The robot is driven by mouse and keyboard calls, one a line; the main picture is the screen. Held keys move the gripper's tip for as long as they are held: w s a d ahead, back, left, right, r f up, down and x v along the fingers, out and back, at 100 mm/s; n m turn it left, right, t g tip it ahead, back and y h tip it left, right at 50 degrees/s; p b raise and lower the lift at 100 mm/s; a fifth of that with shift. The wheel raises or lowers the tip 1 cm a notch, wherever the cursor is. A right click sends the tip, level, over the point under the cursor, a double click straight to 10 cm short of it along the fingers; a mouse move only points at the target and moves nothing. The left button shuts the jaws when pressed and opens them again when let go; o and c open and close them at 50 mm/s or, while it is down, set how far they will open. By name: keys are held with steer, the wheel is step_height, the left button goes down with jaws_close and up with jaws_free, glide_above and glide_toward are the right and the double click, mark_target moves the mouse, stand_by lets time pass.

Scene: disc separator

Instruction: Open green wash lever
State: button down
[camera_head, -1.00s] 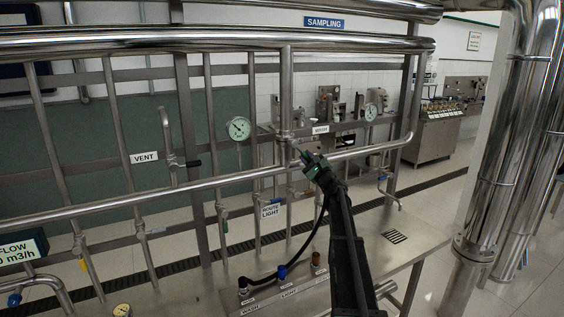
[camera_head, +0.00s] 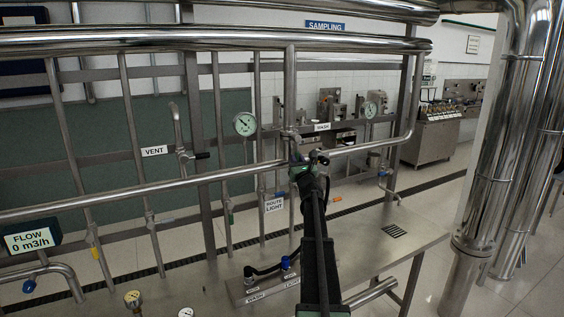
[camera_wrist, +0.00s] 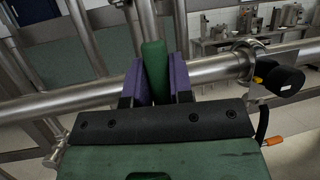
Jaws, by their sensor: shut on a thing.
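The green wash lever (camera_wrist: 154,68) stands upright between the two purple-padded fingers of my gripper (camera_wrist: 155,84) in the wrist view. The fingers are shut on it from both sides. It sits in front of the steel pipework, and its lower end is hidden by the gripper body. In the head view my gripper (camera_head: 303,163) is at the horizontal pipe, just below and left of the WASH sign (camera_head: 322,127). There the arm and gripper hide most of the lever.
A black knob (camera_wrist: 285,80) sits on the pipe right of the gripper. A horizontal pipe (camera_head: 150,190) crosses the frame at gripper height. A labelled hose block (camera_head: 240,290) stands below.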

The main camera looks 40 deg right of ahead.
steer(key=shift+a, duration=0.1)
stand_by(0.4)
steer(key=c, duration=1)
jaws_free()
steer(key=b+v, duration=0.4)
steer(key=v, duration=0.6)
steer(key=shift+s+a+f, duration=0.1)
steer(key=shift+s+a, duration=0.1)
steer(key=shift+s, duration=0.15)
